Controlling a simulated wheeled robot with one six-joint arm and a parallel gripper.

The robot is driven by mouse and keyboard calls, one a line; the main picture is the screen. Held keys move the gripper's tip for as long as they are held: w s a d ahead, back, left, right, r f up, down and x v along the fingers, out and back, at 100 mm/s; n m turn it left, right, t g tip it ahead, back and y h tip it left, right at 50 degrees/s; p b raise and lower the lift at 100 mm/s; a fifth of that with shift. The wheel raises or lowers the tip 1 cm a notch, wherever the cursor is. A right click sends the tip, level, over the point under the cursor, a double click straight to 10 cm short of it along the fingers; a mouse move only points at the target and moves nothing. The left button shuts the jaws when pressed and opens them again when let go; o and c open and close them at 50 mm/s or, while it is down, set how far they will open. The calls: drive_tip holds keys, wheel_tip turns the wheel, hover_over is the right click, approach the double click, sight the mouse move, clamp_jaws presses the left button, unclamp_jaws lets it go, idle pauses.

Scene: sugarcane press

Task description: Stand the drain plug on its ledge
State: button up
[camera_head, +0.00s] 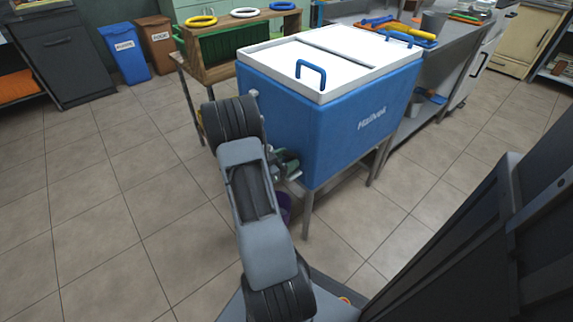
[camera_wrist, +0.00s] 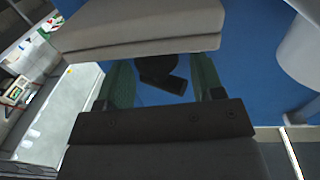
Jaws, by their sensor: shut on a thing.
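A dark piece that looks like the drain plug (camera_wrist: 158,70) shows between the green fingers of my gripper (camera_wrist: 163,82) in the wrist view, against the blue wall of the ice chest. My gripper (camera_head: 288,163) is shut on it, close to the left end of the blue chest (camera_head: 345,125) in the head view. My arm hides part of that end. I cannot tell whether the plug is seated in the wall or free of it. I cannot make out the plug's ledge in either view.
The chest has white lids (camera_head: 335,58) with blue handles and stands on metal legs. A purple bucket (camera_head: 284,207) is partly hidden below the gripper. A wooden stand (camera_head: 230,68) with coloured rings is behind. Blue and brown bins (camera_head: 124,53) stand further back. The tiled floor at left is clear.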

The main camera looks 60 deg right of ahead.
drive_tip(key=shift+f, duration=0.3)
drive_tip(key=shift+f, duration=0.15)
drive_tip(key=o, duration=0.9)
drive_tip(key=shift+o, duration=0.2)
